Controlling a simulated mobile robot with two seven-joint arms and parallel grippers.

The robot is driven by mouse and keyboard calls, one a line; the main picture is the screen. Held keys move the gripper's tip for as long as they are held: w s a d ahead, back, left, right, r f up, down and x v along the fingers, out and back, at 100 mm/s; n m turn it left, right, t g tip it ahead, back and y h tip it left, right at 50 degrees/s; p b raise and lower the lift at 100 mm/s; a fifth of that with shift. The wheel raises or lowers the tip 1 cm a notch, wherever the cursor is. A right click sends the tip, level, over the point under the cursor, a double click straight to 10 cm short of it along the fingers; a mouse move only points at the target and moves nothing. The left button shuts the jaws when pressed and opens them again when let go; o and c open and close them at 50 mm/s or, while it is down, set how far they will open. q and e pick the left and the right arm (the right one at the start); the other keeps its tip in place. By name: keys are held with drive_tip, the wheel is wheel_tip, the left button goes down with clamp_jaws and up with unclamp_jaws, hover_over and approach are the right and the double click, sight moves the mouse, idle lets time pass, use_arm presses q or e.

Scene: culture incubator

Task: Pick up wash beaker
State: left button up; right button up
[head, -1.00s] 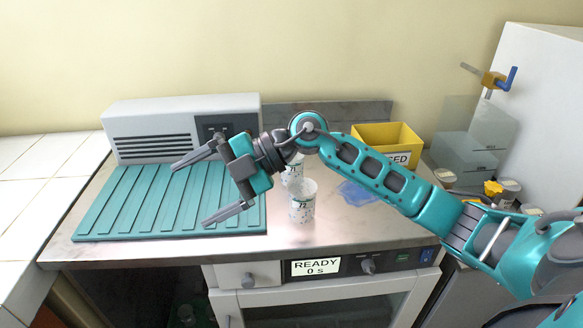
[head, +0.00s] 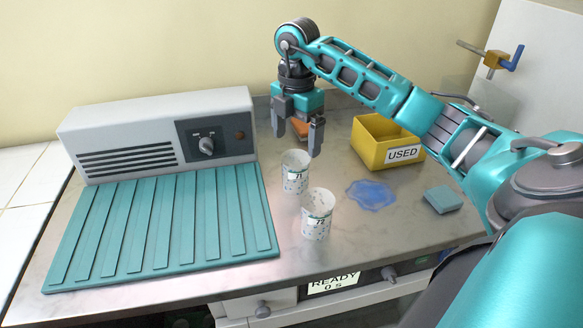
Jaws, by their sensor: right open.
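Two white speckled beakers with printed labels stand upright on the metal bench. The rear beaker (head: 295,173) and the front beaker (head: 317,215) are close together. I cannot tell for sure from the labels which is the wash beaker. My right gripper (head: 297,143) points down, open and empty. In the picture its fingertips are just above the rear beaker's rim, apart from it. My left gripper is out of view.
A grey control unit (head: 150,137) with a ribbed teal mat (head: 160,230) fills the left. A yellow bin (head: 375,152) labelled USED, a blue puddle (head: 370,195) and a teal sponge-like block (head: 443,199) lie right. An orange-brown item (head: 300,128) is behind the gripper.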

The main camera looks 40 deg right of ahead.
sight(296, 158)
wheel_tip(296, 158, down, 9)
drive_tip(key=shift+w+f, duration=0.1)
idle(0.4)
drive_tip(key=c, duration=1.1)
drive_tip(key=shift+r, duration=0.2)
